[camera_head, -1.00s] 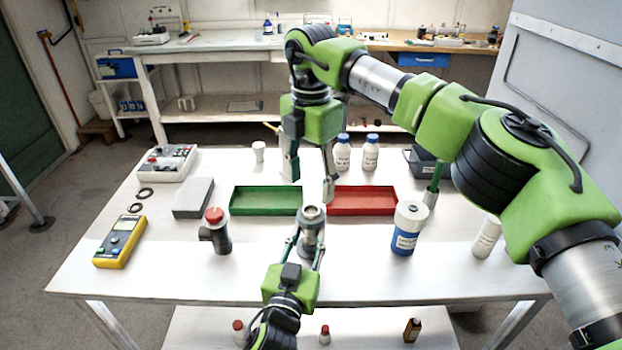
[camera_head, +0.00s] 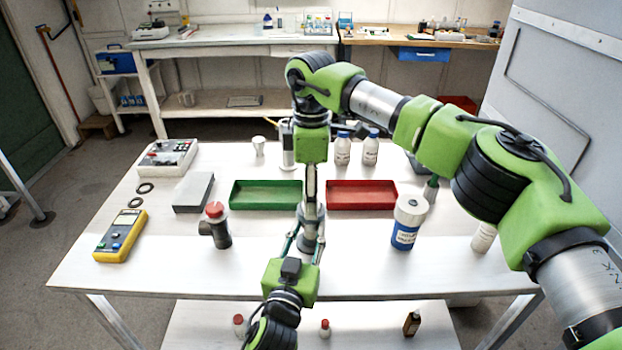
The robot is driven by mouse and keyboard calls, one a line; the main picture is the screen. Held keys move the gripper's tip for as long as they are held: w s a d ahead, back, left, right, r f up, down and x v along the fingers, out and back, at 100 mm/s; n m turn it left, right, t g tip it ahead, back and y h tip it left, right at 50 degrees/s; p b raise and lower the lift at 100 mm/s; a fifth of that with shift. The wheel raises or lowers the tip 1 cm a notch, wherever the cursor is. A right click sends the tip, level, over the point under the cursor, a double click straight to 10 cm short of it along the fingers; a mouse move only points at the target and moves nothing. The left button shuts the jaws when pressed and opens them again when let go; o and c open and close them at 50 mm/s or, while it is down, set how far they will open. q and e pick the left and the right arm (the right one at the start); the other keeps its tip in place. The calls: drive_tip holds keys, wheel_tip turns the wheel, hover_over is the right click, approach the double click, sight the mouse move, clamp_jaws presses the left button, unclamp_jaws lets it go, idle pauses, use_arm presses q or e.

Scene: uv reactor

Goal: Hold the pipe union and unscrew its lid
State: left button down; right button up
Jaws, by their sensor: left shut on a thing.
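The pipe union (camera_head: 309,240) is a grey metal upright piece at the front middle of the table. My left gripper (camera_head: 306,246) reaches in from the front edge, shut on the union with a finger on each side. My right gripper (camera_head: 311,205) points straight down from above, at the top of the union. Its fingers show edge-on, one behind the other, so their gap is hidden. The lid at the union's top is mostly hidden behind them, and I cannot tell whether they touch it.
A green tray (camera_head: 250,207) and a red tray (camera_head: 375,207) lie behind the union. A dark fitting with a red cap (camera_head: 215,210) stands left, a blue-and-white jar (camera_head: 404,235) right. A yellow meter (camera_head: 119,236) and grey block (camera_head: 193,194) lie further left.

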sight(311, 227)
drive_tip(key=shift+f, duration=1.5)
